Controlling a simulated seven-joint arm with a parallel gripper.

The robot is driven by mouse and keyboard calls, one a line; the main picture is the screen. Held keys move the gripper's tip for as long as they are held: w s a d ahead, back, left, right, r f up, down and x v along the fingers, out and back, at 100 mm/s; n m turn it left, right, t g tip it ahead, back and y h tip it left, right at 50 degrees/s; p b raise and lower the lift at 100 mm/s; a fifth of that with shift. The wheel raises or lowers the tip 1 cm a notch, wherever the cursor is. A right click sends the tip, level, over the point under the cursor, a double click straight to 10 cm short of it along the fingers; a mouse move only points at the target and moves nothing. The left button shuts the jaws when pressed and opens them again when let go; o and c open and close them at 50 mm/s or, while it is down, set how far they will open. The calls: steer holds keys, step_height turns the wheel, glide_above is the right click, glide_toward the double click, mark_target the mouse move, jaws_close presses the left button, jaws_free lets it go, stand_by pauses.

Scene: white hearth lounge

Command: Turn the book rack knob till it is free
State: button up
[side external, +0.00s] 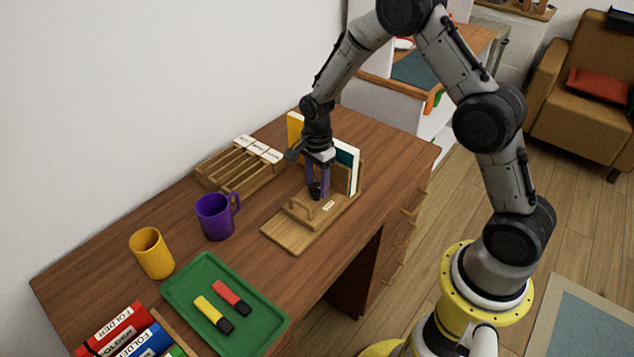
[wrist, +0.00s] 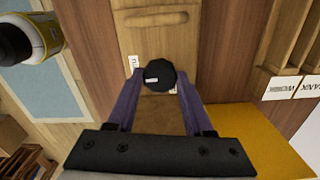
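The book rack (side external: 285,232) is a light wooden stand on the brown desk, with upright books at its far end. Its dark round knob (wrist: 159,74) sits between my two purple fingertips in the wrist view. In the side view the knob (side external: 316,189) is partly hidden by the fingers. My gripper (side external: 317,182) points down over the rack, and its fingers (wrist: 160,82) press close on both sides of the knob. A small white mark shows on the knob's top. The rack's wooden handle (side external: 300,209) is beside the knob, and a white label (side external: 328,206) lies nearby.
A slotted wooden holder (side external: 225,173) with white tags stands behind the rack. A purple mug (side external: 214,218), a yellow cup (side external: 151,255) and a green tray (side external: 262,325) with two markers stand to the left. A yellow book (wrist: 255,135) is near my gripper.

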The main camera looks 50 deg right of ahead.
jaws_close()
steer(key=shift+n, duration=0.3)
steer(key=n, duration=0.4)
steer(key=shift+n, duration=0.3)
steer(key=n, duration=0.5)
steer(key=shift+r+n, duration=0.1)
steer(key=shift+n, duration=0.2)
steer(key=n, duration=1.3)
